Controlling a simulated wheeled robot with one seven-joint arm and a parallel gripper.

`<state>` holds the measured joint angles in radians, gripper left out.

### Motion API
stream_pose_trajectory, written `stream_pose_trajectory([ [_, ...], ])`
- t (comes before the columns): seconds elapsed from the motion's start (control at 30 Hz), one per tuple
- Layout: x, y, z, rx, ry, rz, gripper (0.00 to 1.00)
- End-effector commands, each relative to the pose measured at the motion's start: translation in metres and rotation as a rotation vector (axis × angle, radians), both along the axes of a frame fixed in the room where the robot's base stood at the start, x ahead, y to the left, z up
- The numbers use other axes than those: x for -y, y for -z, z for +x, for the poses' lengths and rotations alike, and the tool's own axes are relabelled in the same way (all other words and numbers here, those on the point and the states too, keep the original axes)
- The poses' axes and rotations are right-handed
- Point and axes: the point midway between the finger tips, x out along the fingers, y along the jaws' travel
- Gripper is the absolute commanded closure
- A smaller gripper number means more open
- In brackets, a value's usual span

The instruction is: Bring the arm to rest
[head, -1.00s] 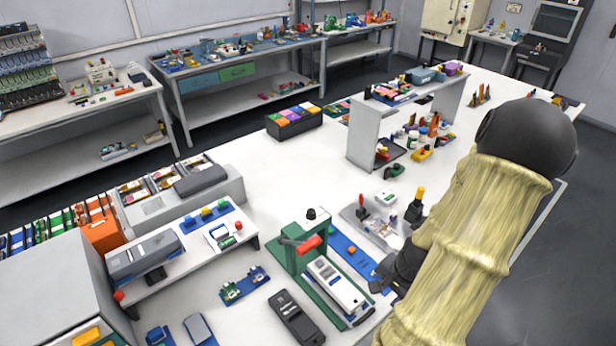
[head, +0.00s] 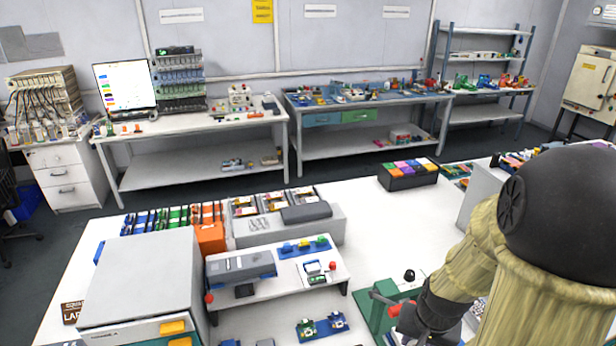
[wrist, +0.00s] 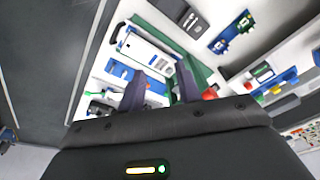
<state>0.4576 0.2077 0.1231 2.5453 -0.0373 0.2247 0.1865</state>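My arm fills the right side of the head view, with its sleeved links and a dark round joint in front of the bench. My gripper (wrist: 160,92) shows in the wrist view as two dark fingers with a gap between them, and nothing is held in the gap. It is above the bench, over a white handheld device (wrist: 150,52) lying on a green base (wrist: 196,72). In the head view the gripper's fingers are mostly hidden at the bottom edge, by the red-handled green press (head: 378,312).
A grey cabinet (head: 140,275) stands at the bench's front left. A small white riser (head: 325,262) carries a grey device. A black box with coloured compartments (head: 408,172) sits further back. The bench (head: 370,225) has bare room around its middle.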

Motion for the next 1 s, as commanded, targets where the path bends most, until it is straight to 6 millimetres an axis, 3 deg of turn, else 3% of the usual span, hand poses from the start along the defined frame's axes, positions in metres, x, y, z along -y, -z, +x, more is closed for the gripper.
stream_pose_trajectory([
  [0.2, -0.053, -0.027, 0.006, 0.031, -0.257, -0.039, 0.66],
  [0.4, -0.091, -0.045, 0.002, 0.055, -0.442, -0.055, 0.66],
  [0.53, -0.1, -0.049, 0.0, 0.059, -0.486, -0.058, 0.66],
  [1.0, -0.1, -0.049, 0.001, 0.059, -0.486, -0.058, 0.66],
])
